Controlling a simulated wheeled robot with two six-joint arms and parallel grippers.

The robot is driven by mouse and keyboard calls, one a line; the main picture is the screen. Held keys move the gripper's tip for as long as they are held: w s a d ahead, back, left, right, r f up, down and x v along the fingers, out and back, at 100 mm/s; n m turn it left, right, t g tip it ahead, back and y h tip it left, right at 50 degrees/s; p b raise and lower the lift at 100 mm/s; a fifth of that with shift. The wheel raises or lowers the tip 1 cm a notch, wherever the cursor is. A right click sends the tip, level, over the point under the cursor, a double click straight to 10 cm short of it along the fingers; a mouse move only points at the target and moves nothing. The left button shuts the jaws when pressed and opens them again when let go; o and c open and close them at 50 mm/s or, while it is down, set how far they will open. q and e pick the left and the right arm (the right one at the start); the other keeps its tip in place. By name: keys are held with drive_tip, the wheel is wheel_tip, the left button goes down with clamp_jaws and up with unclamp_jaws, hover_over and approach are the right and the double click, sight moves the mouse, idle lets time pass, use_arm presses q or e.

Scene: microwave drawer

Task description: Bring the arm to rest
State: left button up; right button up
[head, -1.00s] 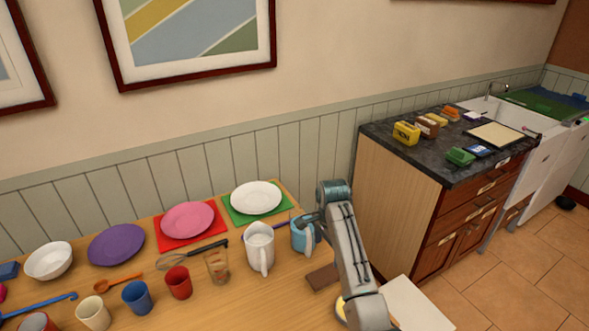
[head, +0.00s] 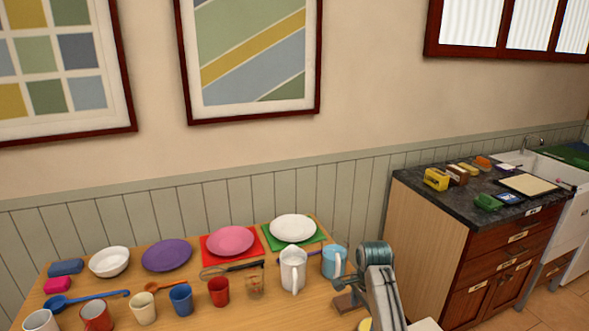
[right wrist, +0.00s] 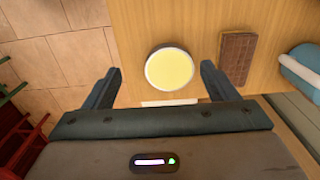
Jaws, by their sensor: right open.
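My right arm (head: 380,290) comes up from the bottom edge of the head view, right of the table's mugs. A round yellow-topped item with a pale rim (right wrist: 170,69) lies on the table beyond and between the fingers; I cannot tell the height gap. My left gripper is not in view.
The wooden table (head: 210,312) holds several plates, mugs and utensils. A light-blue mug (head: 333,262) and white pitcher (head: 293,270) stand close to my arm. A brown block (right wrist: 237,55) lies right of the yellow item. A dark-topped counter (head: 460,205) stands at right.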

drive_tip(key=s+d+f+n+t, duration=0.1)
drive_tip(key=s+d+f+n, duration=0.35)
drive_tip(key=s, duration=0.55)
drive_tip(key=s+d+f+n+t, duration=0.1)
drive_tip(key=s+d+f+n, duration=0.3)
drive_tip(key=s, duration=0.6)
drive_tip(key=s+r+n+t, duration=0.1)
drive_tip(key=s+r+n, duration=0.2)
drive_tip(key=s, duration=0.7)
drive_tip(key=s+r+n+t, duration=0.1)
drive_tip(key=s+r+n, duration=0.15)
drive_tip(key=s, duration=0.65)
wheel_tip(320, 180, down, 31)
drive_tip(key=d+g+h, duration=0.1)
drive_tip(key=d+g, duration=0.1)
drive_tip(key=d, duration=0.1)
drive_tip(key=s+d+f+b, duration=0.1)
drive_tip(key=s+f, duration=1.7)
drive_tip(key=f, duration=0.1)
drive_tip(key=shift+f+g, duration=0.3)
drive_tip(key=shift+g, duration=0.1)
